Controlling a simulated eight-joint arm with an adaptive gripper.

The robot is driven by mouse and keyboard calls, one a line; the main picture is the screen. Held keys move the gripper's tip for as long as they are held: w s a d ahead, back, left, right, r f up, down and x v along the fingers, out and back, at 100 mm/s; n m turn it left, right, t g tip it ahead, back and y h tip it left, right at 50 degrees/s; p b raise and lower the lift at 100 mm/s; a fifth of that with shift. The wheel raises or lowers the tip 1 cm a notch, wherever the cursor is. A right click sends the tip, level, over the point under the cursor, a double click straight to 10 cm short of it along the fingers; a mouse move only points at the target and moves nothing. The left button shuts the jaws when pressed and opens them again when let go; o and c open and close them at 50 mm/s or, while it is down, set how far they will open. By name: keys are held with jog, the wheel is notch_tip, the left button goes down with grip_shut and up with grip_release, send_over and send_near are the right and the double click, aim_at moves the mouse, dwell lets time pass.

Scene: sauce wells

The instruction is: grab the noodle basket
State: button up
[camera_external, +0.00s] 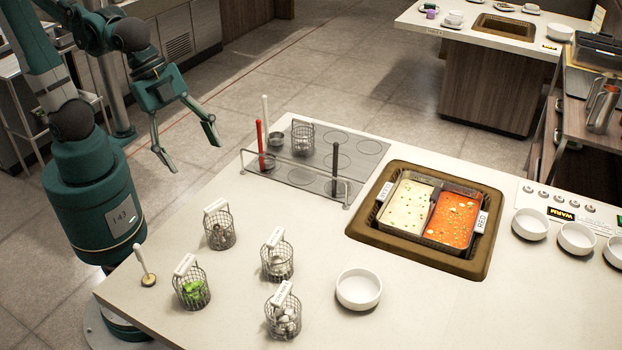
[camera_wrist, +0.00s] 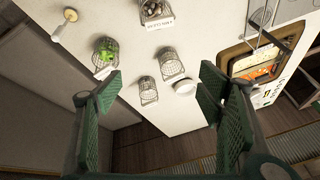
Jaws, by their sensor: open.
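My gripper (camera_external: 194,155) is open and empty, raised beyond the counter's left edge. In the wrist view its two green fingers (camera_wrist: 162,78) are spread wide with nothing between them. Several wire baskets with white label handles stand on the counter: one with mushroom-like pieces (camera_external: 220,232), one with green leaves (camera_external: 193,290), one with pale contents (camera_external: 277,263) and one at the front with whitish pieces (camera_external: 284,318). The leaf basket also shows in the wrist view (camera_wrist: 105,52). The labels are too small to read surely, so I cannot tell which basket holds noodles.
A white bowl (camera_external: 358,288) stands right of the baskets. A rail and upright-handled ladles stand by the hob (camera_external: 362,185), with another wire basket (camera_external: 302,138). A two-part soup pot (camera_external: 433,213) sits in a brown frame.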

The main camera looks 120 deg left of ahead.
jog(key=w+f+m+g+p, duration=0.1)
jog(key=w+f+m, duration=0.2)
jog(key=w, duration=0.3)
jog(key=w+f+m+g+p, duration=0.2)
jog(key=w+m, duration=0.1)
jog(key=w, duration=0.4)
jog(key=m+g+p, duration=0.2)
jog(key=m, duration=0.3)
send_over(277, 251)
jog(key=f, duration=1.1)
jog(key=shift+s+a, duration=0.1)
jog(key=shift+s, duration=0.3)
jog(key=shift+w+f+m, duration=0.35)
jog(key=shift+f+m, duration=0.15)
jog(key=shift+f, duration=0.35)
jog(key=shift+f, duration=1.25)
jog(key=shift+f, duration=0.15)
jog(key=shift+f+b, duration=0.7)
jog(key=shift+f, duration=1.8)
jog(key=shift+c, duration=0.2)
